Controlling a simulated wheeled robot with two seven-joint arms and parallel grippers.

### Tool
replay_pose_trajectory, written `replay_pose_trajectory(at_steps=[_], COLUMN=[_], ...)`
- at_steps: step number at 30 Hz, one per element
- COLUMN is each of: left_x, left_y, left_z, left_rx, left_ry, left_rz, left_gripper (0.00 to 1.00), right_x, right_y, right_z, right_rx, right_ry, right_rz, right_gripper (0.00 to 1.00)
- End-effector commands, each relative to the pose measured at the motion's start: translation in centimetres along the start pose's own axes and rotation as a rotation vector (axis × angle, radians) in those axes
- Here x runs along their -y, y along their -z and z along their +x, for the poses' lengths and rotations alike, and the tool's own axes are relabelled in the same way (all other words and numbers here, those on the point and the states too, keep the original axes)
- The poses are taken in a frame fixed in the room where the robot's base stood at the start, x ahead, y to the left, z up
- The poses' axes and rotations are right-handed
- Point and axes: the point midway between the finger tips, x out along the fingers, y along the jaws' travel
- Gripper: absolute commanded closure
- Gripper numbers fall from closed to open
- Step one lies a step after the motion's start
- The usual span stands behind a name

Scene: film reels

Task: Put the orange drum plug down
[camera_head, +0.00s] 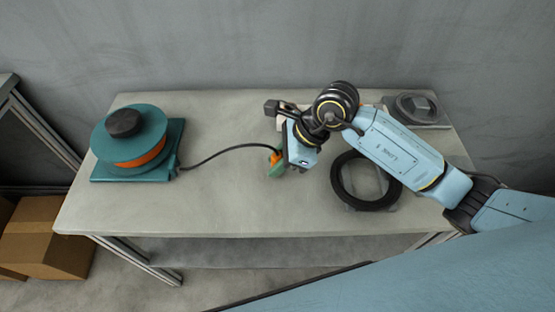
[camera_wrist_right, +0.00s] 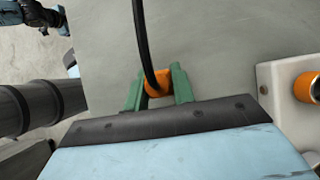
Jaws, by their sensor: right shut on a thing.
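The orange drum plug (camera_head: 274,159) sits at the end of a black cord (camera_head: 225,153). The cord runs left across the table to a teal drum (camera_head: 128,136) with an orange band and a dark knob on top. My right gripper (camera_head: 277,166) is shut on the plug near the middle of the table. In the right wrist view the plug (camera_wrist_right: 158,84) is between the two green fingers (camera_wrist_right: 157,90), with the cord leading up and away. I cannot tell whether the plug touches the tabletop.
A black ring (camera_head: 342,187) lies under my right arm. A grey device (camera_head: 418,109) stands at the back right. In the wrist view a pale block (camera_wrist_right: 282,82) with an orange cylinder (camera_wrist_right: 306,88) is at right.

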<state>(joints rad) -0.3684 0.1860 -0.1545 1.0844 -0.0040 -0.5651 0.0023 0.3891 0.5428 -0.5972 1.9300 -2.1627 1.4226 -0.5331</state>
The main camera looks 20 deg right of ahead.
Motion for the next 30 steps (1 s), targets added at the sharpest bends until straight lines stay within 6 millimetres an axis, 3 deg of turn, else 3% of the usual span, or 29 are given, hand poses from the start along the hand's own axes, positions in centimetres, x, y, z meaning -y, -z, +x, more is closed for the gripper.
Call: replay_pose_trajectory(at_steps=[5, 6, 11, 23, 30], left_x=[0.0, 0.0, 0.1, 0.1, -0.3], left_y=[0.4, 0.6, 0.5, 0.4, -2.6], left_z=[-0.1, -0.1, -0.2, -0.3, 0.5], left_rx=[-0.005, -0.007, -0.005, -0.007, 0.019], left_ry=[0.001, 0.001, 0.001, 0.001, -0.005], left_rz=[-0.001, -0.002, -0.002, -0.001, 0.011], left_gripper=[0.64, 0.64, 0.64, 0.64, 0.64], right_x=[0.0, 0.0, 0.0, 0.0, 0.2], right_y=[0.1, 0.1, 0.1, -0.1, 0.0], right_z=[0.1, 0.2, 0.1, -0.1, -5.1], right_rx=[0.000, 0.000, 0.000, 0.000, -0.002], right_ry=[0.000, 0.000, 0.000, -0.001, 0.005], right_rz=[0.000, 0.000, 0.000, 0.000, -0.002], right_gripper=[1.00, 0.74, 0.53, 0.53, 0.53])
